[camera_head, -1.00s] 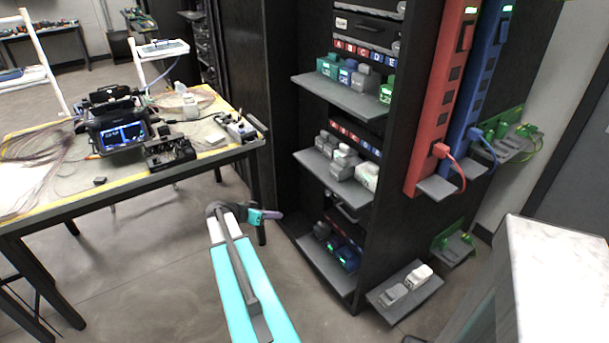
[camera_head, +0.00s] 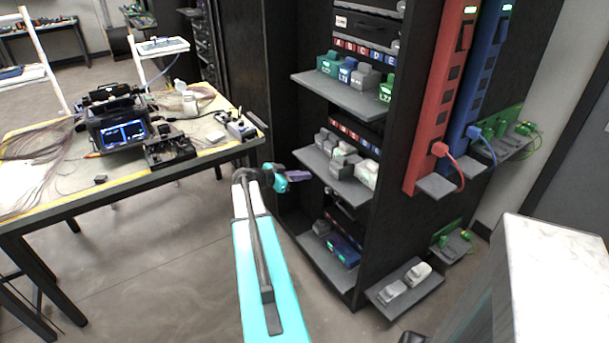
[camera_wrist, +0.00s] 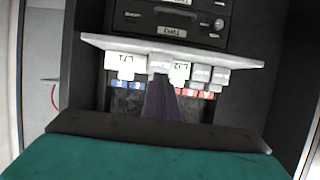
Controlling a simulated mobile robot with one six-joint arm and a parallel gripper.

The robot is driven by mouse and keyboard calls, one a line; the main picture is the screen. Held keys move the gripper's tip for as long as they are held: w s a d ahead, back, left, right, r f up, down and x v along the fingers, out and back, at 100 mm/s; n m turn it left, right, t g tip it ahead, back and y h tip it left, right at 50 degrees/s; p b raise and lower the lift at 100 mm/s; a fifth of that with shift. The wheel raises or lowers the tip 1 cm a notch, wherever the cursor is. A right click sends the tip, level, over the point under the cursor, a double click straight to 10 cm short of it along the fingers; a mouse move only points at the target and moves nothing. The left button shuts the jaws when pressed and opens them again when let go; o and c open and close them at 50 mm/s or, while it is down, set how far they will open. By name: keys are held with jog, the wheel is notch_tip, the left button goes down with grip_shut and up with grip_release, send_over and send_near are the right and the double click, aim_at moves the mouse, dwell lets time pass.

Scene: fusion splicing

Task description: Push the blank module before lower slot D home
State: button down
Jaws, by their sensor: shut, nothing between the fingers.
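My gripper (camera_head: 298,175), with purple fingers, is shut and empty beside the left end of the rack's middle shelf (camera_head: 345,186). Grey and white modules (camera_head: 341,158) stand on that shelf before a row of lettered red and blue slot labels (camera_head: 352,132). The wrist view is upside down: the shelf (camera_wrist: 170,50) crosses the top, with white labelled modules (camera_wrist: 123,62) and plain grey modules (camera_wrist: 210,76) against it. The shut fingers (camera_wrist: 161,85) overlap the middle of the row and hide part of it. I cannot tell which module is before D, nor whether the fingers touch one.
The upper shelf (camera_head: 345,98) holds teal, blue, grey and green modules. The bottom shelf (camera_head: 318,262) also holds modules. Red (camera_head: 440,100) and blue (camera_head: 485,85) power strips are on the rack's right side. A workbench (camera_head: 120,175) with a splicer (camera_head: 118,130) stands left.

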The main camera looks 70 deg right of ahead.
aim_at(341, 166)
jog(key=shift+d, duration=0.15)
jog(key=shift+s+d+r+b+x, duration=0.15)
jog(key=shift+r+b+x, duration=0.3)
jog(key=shift+x, duration=2.6)
jog(key=shift+s+d+r+b+x, duration=0.25)
jog(key=shift+r+x, duration=0.35)
jog(key=shift+x, duration=2.45)
jog(key=shift+w+d+r+b+x, duration=0.1)
jog(key=shift+r+b+x, duration=0.35)
jog(key=shift+x, duration=2.6)
jog(key=shift+w+a+b, duration=0.65)
jog(key=shift+a+b, duration=0.2)
jog(key=shift+a, duration=0.25)
jog(key=shift+w+a+b, duration=0.7)
jog(key=shift+a+b, duration=0.15)
jog(key=shift+a, duration=0.25)
jog(key=shift+w+a+b, duration=0.65)
jog(key=shift+a+b, duration=0.2)
jog(key=shift+a, duration=0.3)
jog(key=shift+w+a+r, duration=0.1)
jog(key=shift+w+a, duration=0.05)
